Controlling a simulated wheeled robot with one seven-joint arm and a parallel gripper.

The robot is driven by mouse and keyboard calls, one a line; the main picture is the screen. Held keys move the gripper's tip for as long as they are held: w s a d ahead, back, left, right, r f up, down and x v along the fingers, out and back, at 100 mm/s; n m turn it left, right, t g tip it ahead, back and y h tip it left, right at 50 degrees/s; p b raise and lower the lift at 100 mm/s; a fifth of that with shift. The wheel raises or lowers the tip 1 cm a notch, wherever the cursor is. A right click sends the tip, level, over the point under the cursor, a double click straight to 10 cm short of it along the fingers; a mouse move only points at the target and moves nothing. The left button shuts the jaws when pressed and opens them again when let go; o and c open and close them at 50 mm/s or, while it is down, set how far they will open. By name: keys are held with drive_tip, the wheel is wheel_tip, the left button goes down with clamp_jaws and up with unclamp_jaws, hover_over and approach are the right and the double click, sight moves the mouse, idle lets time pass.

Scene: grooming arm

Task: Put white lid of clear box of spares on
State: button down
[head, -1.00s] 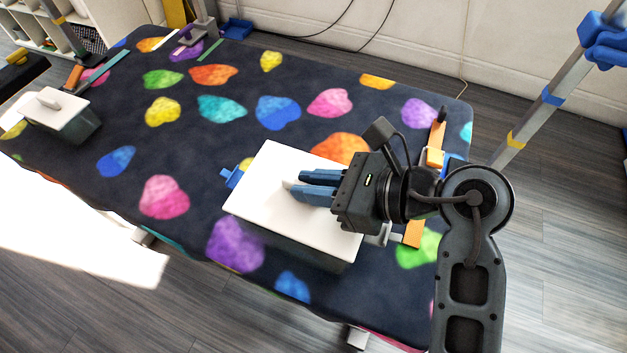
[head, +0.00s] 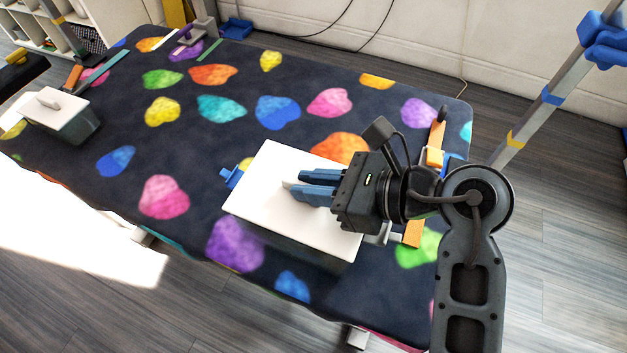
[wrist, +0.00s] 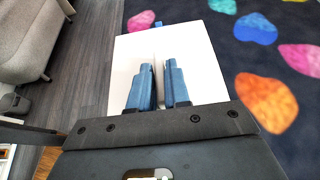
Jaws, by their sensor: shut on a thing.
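The white lid (head: 268,170) lies flat over the top of the clear box (head: 310,254), whose dark-looking side shows below the lid's front edge in the head view. The two look lined up, but I cannot tell whether the lid is fully seated. My gripper (head: 292,190) is over the lid, its blue fingers shut on the lid's small handle. In the wrist view the lid (wrist: 195,55) stretches out beyond the fingers (wrist: 160,75), which hide most of the handle.
Another box with a white lid (head: 68,103) stands at the far left of the patterned table (head: 190,135). A blue item (head: 230,177) pokes out beside the box's left edge. An orange bar (head: 413,233) and small items lie behind my gripper. The table's middle is clear.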

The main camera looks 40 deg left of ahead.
drive_tip(key=shift+f+b, duration=0.75)
drive_tip(key=shift+f, duration=0.2)
drive_tip(key=c, duration=1)
unclamp_jaws()
drive_tip(key=v, duration=0.8)
drive_tip(key=shift+s, duration=0.1)
